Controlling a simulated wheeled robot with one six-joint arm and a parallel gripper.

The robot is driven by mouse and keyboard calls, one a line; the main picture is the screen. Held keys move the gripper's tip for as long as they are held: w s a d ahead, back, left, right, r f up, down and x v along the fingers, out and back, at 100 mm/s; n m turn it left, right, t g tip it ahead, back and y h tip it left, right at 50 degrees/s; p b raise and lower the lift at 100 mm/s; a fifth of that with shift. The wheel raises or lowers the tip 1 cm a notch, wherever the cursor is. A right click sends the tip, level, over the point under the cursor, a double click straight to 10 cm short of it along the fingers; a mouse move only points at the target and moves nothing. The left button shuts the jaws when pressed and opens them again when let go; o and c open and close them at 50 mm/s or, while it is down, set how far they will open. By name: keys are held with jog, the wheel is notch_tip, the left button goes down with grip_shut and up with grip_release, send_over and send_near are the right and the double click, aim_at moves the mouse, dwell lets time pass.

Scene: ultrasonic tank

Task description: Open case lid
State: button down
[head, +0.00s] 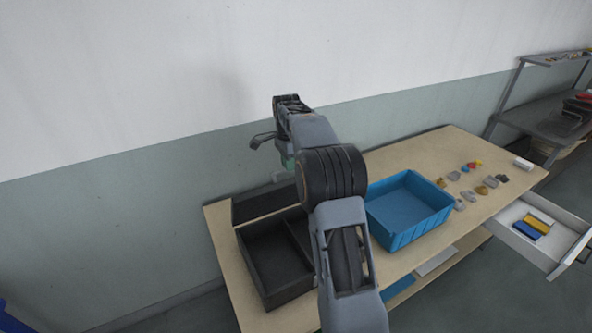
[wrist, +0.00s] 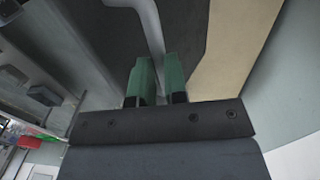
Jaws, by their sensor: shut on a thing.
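The black case (head: 252,264) stands open-topped on the left end of the table, with a divider inside. Its dark lid (head: 252,205) shows at the case's back edge, raised from the case; its exact angle is hard to tell. In the wrist view, a grey curved lid handle (wrist: 152,32) runs in front of the dark lid surface (wrist: 188,28). My gripper (wrist: 158,78), with green fingers, is shut on this handle. In the head view my gripper (head: 287,161) is above the lid, partly hidden by my arm, which also covers the case's right side.
A blue bin (head: 407,205) stands empty right of the case on the wooden table (head: 372,168). Several small parts (head: 481,190) lie farther right. An open drawer (head: 545,232) juts out at the right front. The wall (head: 150,185) is close behind.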

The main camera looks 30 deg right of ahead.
jog(key=shift+w+a+f, duration=0.1)
jog(key=shift+w+f, duration=0.1)
jog(key=shift+w, duration=0.95)
jog(key=shift+w+a+f, duration=0.1)
jog(key=shift+w+f, duration=0.05)
jog(key=shift+w, duration=1)
jog(key=c, duration=1.6)
grip_release()
jog(key=shift+o, duration=0.9)
jog(key=shift+w+f, duration=0.25)
jog(key=shift+w, duration=0.2)
jog(key=shift+o, duration=0.7)
jog(key=shift+w, duration=0.2)
jog(key=shift+o, duration=0.8)
jog(key=shift+s+d+r, duration=0.1)
jog(key=shift+s+r, duration=0.25)
jog(key=shift+w+p, duration=0.15)
jog(key=shift+p, duration=0.15)
